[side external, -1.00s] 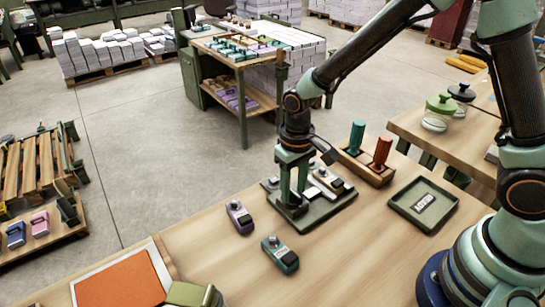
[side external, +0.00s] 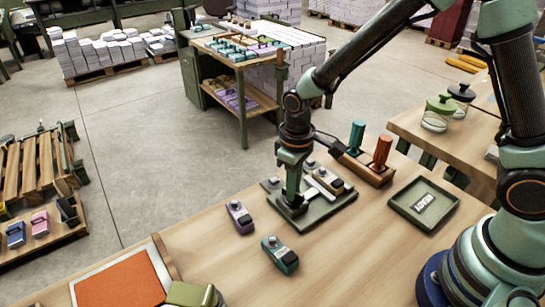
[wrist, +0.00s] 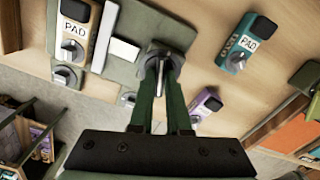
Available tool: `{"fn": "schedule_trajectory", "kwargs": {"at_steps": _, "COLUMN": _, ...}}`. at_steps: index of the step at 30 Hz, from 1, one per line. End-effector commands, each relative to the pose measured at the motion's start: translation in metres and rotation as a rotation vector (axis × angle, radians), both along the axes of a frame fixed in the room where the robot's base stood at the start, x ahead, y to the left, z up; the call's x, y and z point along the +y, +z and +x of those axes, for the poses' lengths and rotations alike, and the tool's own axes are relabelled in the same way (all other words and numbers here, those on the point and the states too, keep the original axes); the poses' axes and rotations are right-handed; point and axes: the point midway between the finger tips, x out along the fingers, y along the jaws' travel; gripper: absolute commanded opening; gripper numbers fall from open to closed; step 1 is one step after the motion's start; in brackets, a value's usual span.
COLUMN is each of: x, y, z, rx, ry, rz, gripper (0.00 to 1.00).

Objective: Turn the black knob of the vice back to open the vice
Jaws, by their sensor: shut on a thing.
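The vice is a dark green plate (side external: 314,215) on the wooden table, with a pale bar (side external: 322,187) across it. In the wrist view its green body (wrist: 122,73) carries a pale block (wrist: 123,51), beside a tan block labelled PAD (wrist: 80,27). My gripper (side external: 292,200) points straight down at the plate's near left part. In the wrist view my gripper (wrist: 162,66) is shut on a grey-black knob (wrist: 174,62); the fingers hide part of it. How far the vice's jaws are apart is hard to tell.
A purple stamp (side external: 240,217) and a teal stamp (side external: 280,255) stand left of and in front of the vice. A wooden rack (side external: 366,171) with green and red handles stands behind right. A READY tray (side external: 450,213) lies right. An orange pad (side external: 120,282) lies front left.

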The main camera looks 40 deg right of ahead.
Motion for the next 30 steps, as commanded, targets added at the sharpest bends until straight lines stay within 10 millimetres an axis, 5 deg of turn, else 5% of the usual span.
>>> {"fn": "schedule_trajectory", "kwargs": {"at_steps": 30, "x": 0.0000, "y": 0.0013, "z": 0.0003, "rx": 0.000, "ry": 0.948, "rz": 0.000, "gripper": 0.00}}
